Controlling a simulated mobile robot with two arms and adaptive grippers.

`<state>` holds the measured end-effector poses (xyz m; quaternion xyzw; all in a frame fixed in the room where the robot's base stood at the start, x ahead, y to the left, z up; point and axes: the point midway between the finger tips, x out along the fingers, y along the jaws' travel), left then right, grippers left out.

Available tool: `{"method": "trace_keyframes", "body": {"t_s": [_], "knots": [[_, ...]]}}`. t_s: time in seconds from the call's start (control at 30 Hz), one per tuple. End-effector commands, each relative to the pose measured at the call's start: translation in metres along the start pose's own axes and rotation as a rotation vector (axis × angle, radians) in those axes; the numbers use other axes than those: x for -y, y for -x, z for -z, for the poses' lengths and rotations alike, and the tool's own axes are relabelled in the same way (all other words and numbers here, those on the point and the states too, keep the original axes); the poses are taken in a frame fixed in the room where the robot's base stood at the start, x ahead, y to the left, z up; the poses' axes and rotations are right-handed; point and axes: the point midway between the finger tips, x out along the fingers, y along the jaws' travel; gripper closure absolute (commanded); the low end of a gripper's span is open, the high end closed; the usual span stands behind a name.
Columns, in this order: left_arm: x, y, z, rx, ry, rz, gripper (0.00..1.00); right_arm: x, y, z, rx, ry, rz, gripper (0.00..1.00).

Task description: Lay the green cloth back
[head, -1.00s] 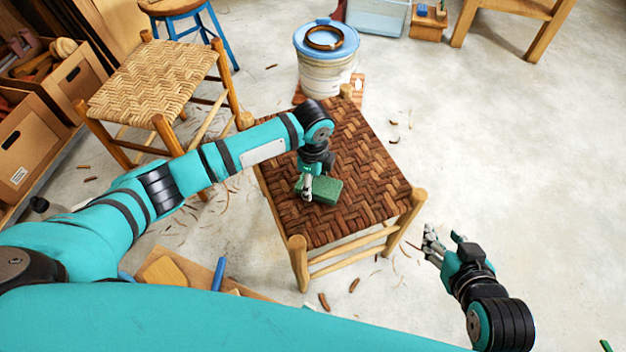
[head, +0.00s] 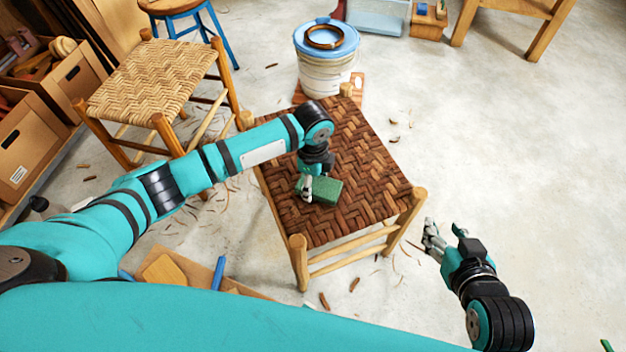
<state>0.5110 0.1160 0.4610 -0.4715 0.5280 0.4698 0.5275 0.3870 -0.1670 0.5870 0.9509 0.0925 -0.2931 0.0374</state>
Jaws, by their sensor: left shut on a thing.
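The green cloth (head: 326,190) is a small folded block lying on the dark brown woven seat (head: 345,222) of the near stool, around the middle of the seat. My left gripper (head: 306,190) is at the cloth's left end, pointing down, and is shut on it. The arm above hides part of the seat's left side. My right gripper (head: 434,242) hangs over bare floor to the right of the stool; its fingers look apart, with nothing between them.
A pale woven stool (head: 152,80) stands at the left. A white bucket with a blue lid (head: 326,72) stands behind the near stool. A wooden tray (head: 190,268) lies at the front.

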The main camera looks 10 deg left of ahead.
Motion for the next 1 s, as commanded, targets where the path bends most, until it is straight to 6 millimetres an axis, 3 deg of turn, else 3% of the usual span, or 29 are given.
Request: {"method": "trace_keyframes", "body": {"t_s": [0.1,0.13,0.3,0.67,0.77,1.0], "knots": [[0.000,-0.002,0.000,0.000,0.000,0.000,0.65,0.001,-0.001,0.001,-0.006,0.000,0.002,0.60],[0.000,-0.001,0.000,0.000,0.000,0.000,0.36,0.001,-0.001,0.001,-0.007,0.000,0.002,0.60],[0.000,-0.001,0.000,0.000,0.000,0.000,0.13,0.001,-0.001,0.001,-0.007,0.000,0.003,0.60],[0.000,0.003,0.000,0.000,0.000,0.000,0.12,0.002,-0.001,0.003,-0.010,0.000,0.004,0.60],[0.001,0.016,0.000,-0.001,-0.002,0.004,0.12,0.001,-0.001,0.002,-0.009,0.000,0.003,0.60],[0.001,0.066,0.000,0.000,-0.002,0.004,0.12,0.001,-0.001,0.002,-0.008,0.000,0.002,0.60]]}}
